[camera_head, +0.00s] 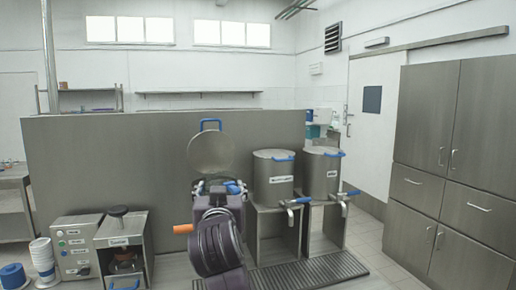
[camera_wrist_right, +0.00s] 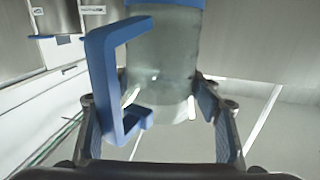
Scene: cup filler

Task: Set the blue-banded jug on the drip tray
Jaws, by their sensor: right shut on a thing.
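The blue-banded jug (camera_wrist_right: 162,50) is clear, with a blue band and a blue handle (camera_wrist_right: 103,80). In the right wrist view it sits between the two fingers of my right gripper (camera_wrist_right: 160,105), which is shut on it. In the head view my right gripper (camera_head: 220,193) is in front of the left tank place, and the arm hides most of what is there. Blue parts show beside it, but I cannot tell which belong to the jug. The dark slatted drip tray (camera_head: 338,267) lies below the tank stands, right of my arm. My left gripper is not in view.
Two steel tanks (camera_head: 273,178) (camera_head: 320,174) with blue-handled taps stand right of my arm. A round lid (camera_head: 211,153) stands raised behind it. A machine (camera_head: 125,245), a control box (camera_head: 77,246) and stacked cups (camera_head: 42,255) are at left. Cabinets (camera_head: 455,160) stand at right.

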